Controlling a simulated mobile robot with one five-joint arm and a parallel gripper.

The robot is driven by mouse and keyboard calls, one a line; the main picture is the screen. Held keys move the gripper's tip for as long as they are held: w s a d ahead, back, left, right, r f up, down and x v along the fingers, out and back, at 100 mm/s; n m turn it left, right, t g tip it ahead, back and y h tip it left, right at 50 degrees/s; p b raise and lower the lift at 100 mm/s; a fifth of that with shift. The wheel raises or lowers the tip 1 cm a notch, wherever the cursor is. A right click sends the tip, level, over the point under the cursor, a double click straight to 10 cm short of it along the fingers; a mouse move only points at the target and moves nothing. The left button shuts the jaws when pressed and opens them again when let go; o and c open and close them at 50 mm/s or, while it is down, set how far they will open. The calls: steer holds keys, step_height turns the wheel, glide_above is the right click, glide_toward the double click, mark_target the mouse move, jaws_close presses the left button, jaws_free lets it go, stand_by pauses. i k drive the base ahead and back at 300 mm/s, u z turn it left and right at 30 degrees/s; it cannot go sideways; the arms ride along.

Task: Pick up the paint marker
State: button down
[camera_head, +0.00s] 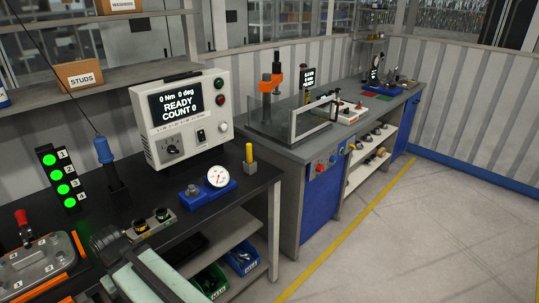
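A small upright yellow piece (249,153), which looks like the paint marker, stands near the right end of the black workbench (222,208). My gripper's fingers cannot be made out in this view, and nothing touches the yellow piece.
A blue fixture with a dial gauge (218,176) sits left of the yellow piece. A READY display box (184,117) stands behind. A blue-handled tool (104,150) and a numbered green light panel (60,178) are further left. Pale floor (400,220) is clear at right.

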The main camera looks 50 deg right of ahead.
mark_target(249, 157)
steer(key=u, duration=1.45)
steer(key=k, duration=1.4)
steer(key=z, duration=0.75)
steer(key=i, duration=1)
steer(key=u, duration=0.1)
